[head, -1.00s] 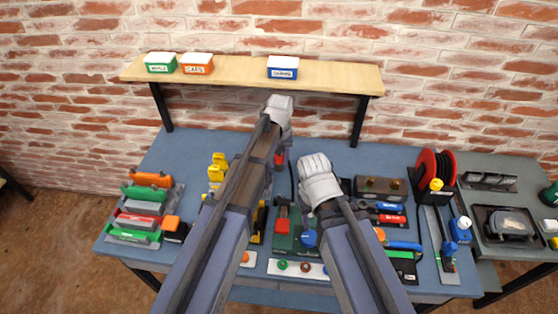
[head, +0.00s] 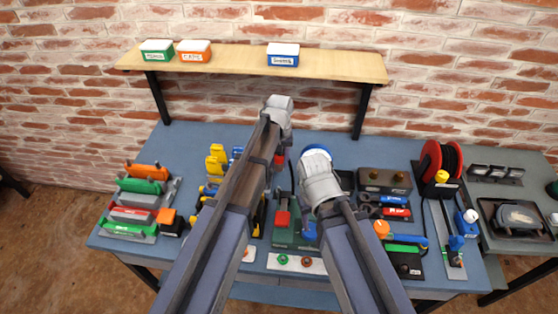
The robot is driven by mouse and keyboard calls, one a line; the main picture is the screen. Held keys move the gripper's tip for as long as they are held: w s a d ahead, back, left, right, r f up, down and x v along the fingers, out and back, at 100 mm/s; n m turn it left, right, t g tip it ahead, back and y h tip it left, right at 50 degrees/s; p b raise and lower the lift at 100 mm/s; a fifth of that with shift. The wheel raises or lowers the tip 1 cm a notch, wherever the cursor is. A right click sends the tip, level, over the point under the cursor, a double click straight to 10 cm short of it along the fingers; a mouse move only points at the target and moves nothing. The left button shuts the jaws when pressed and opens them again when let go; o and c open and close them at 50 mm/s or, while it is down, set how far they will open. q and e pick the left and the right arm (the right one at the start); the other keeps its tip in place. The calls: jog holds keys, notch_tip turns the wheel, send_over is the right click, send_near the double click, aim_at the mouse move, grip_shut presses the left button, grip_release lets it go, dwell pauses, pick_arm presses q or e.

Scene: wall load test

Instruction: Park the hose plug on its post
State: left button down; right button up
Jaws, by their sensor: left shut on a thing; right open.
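My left gripper (head: 280,146) is above the back middle of the blue bench, and its fingers are mostly hidden by my own arm. It is shut on a small red piece (head: 279,159), which appears to be the hose plug. A dark hose (head: 291,178) shows just right of it. My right gripper (head: 319,186) is to the right, empty as far as I can see, with its fingers hidden beneath its body. A round blue-and-white thing (head: 317,150) shows just behind it. I cannot pick out the post; my arms cover much of the bench middle.
A shelf (head: 220,63) with small labelled boxes hangs over the back. Colored racked items (head: 140,205) stand at left. A green device with a red block (head: 283,219) is at front middle. A red hose reel (head: 432,160) and a brown block (head: 385,180) stand at right.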

pick_arm(q)
jog(key=shift+f+b, duration=4.75)
jog(key=shift+f, duration=0.25)
pick_arm(e)
jog(key=shift+f, duration=4.95)
pick_arm(q)
jog(key=shift+f+b, duration=0.3)
pick_arm(e)
jog(key=shift+f, duration=0.3)
